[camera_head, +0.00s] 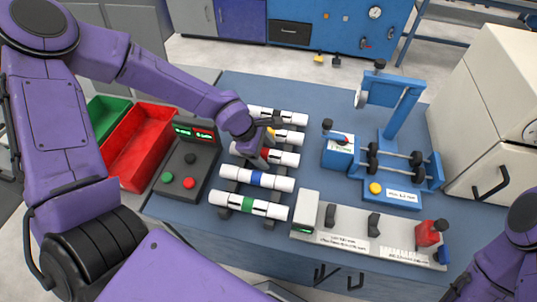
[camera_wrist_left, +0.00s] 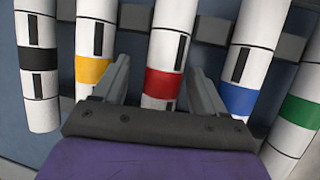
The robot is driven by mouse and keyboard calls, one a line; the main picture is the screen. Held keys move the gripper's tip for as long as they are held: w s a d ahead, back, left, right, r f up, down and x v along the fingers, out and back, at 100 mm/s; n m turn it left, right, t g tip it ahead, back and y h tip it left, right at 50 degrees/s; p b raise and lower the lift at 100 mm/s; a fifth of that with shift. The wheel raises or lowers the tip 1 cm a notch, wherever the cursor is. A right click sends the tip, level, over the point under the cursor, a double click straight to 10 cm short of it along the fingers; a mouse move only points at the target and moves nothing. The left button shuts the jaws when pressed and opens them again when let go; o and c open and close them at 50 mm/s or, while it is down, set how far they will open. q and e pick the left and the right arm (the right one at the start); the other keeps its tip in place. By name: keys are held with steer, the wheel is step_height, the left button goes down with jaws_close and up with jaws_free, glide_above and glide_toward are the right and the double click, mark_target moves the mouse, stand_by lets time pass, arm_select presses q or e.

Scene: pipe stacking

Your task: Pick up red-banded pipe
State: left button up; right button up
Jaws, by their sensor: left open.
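The red-banded pipe (camera_head: 284,158) is white with a red ring and lies in the middle of a row of banded pipes on the table. My left gripper (camera_head: 262,154) is over it and covers part of it in the head view. In the left wrist view the red-banded pipe (camera_wrist_left: 165,60) runs between the two fingers of my open left gripper (camera_wrist_left: 160,66), one finger on each side. I cannot tell whether the fingers touch it. My right gripper is out of view; only part of my right arm shows at lower right.
Yellow-banded (camera_wrist_left: 97,40) and blue-banded (camera_wrist_left: 246,60) pipes lie close on either side. Black-banded (camera_wrist_left: 38,60) and green-banded (camera_wrist_left: 300,110) pipes lie farther out. A button box (camera_head: 186,160), red bin (camera_head: 140,145), blue fixture (camera_head: 390,140) and grey measuring block (camera_head: 345,235) stand around the row.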

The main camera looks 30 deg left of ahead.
mark_target(265, 151)
arm_select(q)
steer(key=shift+s+r, duration=0.1)
steer(key=c, duration=1.2)
steer(key=shift+d+r, duration=0.1)
steer(key=shift+r, duration=0.4)
step_height(265, 151, up, 17)
steer(key=shift+p, duration=0.6)
